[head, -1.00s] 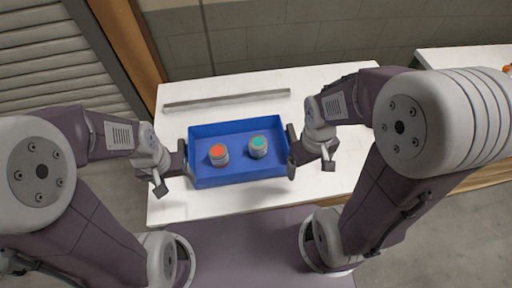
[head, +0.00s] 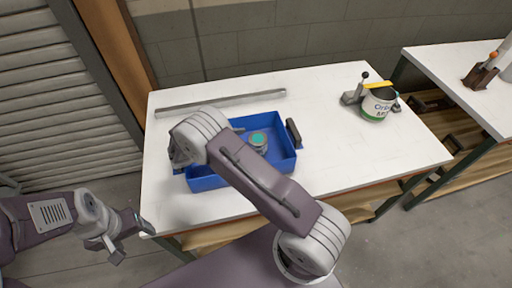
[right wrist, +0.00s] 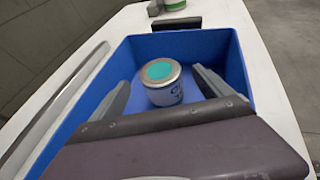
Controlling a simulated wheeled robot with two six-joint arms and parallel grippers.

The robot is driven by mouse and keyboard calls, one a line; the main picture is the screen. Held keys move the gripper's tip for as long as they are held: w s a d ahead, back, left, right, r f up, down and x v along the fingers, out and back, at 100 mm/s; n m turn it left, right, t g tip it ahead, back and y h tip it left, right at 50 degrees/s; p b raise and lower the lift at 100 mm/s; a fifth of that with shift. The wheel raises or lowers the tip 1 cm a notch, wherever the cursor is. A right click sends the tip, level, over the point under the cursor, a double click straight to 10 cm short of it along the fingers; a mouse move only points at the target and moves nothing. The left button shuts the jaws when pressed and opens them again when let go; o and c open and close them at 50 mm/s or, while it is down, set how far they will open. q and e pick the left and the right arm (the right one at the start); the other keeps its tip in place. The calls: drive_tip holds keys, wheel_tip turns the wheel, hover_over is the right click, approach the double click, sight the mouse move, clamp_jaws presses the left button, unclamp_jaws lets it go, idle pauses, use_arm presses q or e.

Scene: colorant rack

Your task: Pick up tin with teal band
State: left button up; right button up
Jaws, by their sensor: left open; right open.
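The tin with the teal band (head: 258,142) stands upright in the blue tray (head: 284,164), toward its right side. In the right wrist view the tin (right wrist: 161,82) shows a teal lid top, a silver rim and a pale label. My right gripper (right wrist: 160,77) is open, with one finger to each side of the tin's picture and apart from it. In the head view that gripper is hidden behind my right arm. My left gripper (head: 130,236) is open and empty, low by the table's left front corner. The red-topped tin is hidden now.
The tray has dark end handles, one at its right end (head: 293,133). A grey bar (head: 220,103) lies behind the tray on the white table (head: 335,150). A green-and-white can (head: 376,104) in a clamp stands at the right. A second table (head: 462,75) is farther right.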

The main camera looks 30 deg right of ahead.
sight(263, 137)
drive_tip(key=p+x, duration=0.1)
drive_tip(key=x, duration=0.7)
drive_tip(key=shift+d, duration=0.15)
drive_tip(key=c, duration=1.6)
